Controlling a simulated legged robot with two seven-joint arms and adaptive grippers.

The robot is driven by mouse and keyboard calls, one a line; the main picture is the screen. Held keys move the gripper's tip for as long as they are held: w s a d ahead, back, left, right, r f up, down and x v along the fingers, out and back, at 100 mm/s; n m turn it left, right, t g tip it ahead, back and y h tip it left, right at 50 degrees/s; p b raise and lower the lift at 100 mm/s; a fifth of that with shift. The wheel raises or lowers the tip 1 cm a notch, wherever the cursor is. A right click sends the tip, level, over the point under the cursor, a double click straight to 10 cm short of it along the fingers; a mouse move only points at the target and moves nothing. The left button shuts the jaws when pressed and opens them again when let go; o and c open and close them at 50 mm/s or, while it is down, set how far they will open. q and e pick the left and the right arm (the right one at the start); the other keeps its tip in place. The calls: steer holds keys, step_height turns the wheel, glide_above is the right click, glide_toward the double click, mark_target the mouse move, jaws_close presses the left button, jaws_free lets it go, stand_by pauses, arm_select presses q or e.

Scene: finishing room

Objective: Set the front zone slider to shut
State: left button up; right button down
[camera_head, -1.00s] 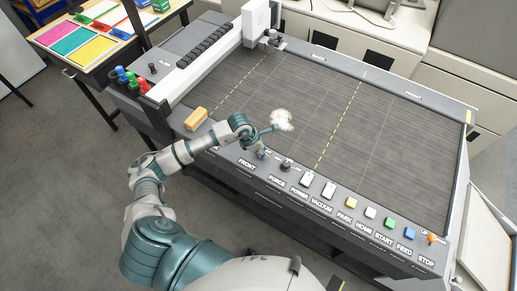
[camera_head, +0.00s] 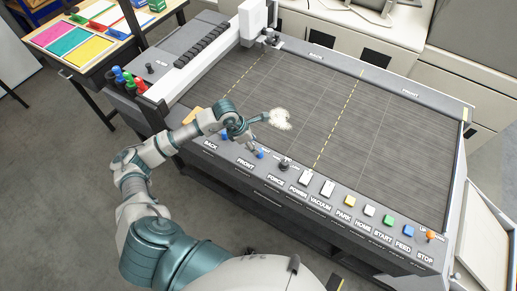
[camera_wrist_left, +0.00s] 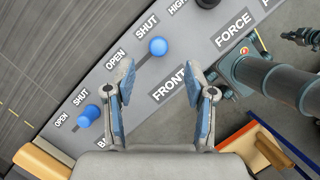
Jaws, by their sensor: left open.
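The front zone slider has a blue knob (camera_wrist_left: 158,46) by the OPEN and SHUT labels, above the word FRONT, in the left wrist view. It also shows as a blue knob (camera_head: 260,153) on the panel's edge in the head view. In the head view the left gripper (camera_head: 248,143) is just above and left of this knob. My right gripper cannot be made out for certain.
The back zone slider's blue knob (camera_wrist_left: 88,113) stands left of my fingers. The FORCE knob (camera_head: 285,163), switches and coloured buttons continue along the panel to the right. A tan block (camera_head: 192,116) lies partly behind my arm. The cutting bed (camera_head: 400,140) is largely clear.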

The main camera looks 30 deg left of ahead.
arm_select(q)
steer(key=v, duration=0.4)
steer(key=shift+a, duration=0.1)
stand_by(0.3)
